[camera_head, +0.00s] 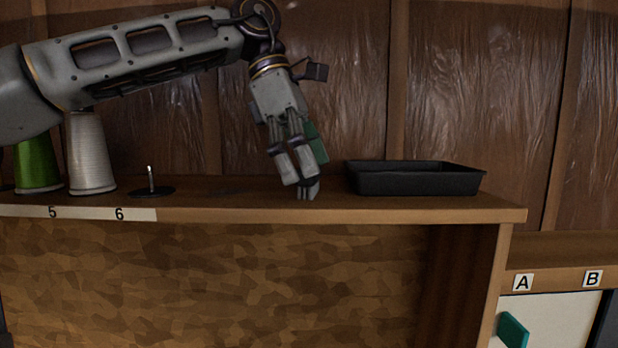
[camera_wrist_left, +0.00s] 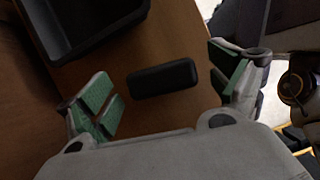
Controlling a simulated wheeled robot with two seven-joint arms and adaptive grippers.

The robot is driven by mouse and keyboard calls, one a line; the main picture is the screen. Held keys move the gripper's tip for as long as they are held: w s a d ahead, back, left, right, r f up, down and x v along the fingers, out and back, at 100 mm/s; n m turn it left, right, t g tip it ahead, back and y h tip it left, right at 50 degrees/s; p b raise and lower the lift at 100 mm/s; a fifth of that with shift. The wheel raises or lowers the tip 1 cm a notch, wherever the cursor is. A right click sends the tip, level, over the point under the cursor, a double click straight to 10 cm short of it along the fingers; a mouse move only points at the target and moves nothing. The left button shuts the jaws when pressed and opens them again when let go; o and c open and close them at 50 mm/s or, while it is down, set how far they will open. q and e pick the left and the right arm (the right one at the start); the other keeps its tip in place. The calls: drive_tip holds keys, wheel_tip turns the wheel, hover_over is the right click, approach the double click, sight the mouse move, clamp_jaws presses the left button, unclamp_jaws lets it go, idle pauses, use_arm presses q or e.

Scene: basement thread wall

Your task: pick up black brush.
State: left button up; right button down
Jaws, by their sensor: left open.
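The black brush (camera_wrist_left: 163,79) shows in the left wrist view as a dark rounded bar lying on the wooden shelf top. My left gripper (camera_wrist_left: 165,92) is open, with one green-padded finger to each side of the brush and a gap on both sides. In the head view my left gripper (camera_head: 304,176) points down at the shelf top, just left of the black tray. I cannot make out the brush in the head view; the gripper seems to hide it. My right gripper is in neither view.
The black tray (camera_head: 420,184) stands close to the right of my left gripper, and its edge shows in the left wrist view (camera_wrist_left: 100,48). A white spool (camera_head: 90,155), a green spool (camera_head: 37,166) and an empty peg (camera_head: 151,185) stand left. The shelf's front edge (camera_head: 350,211) is near.

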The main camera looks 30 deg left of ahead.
use_arm(q)
drive_tip(key=shift+d+f, duration=0.15)
drive_tip(key=shift+f, duration=0.2)
drive_tip(key=c, duration=1.1)
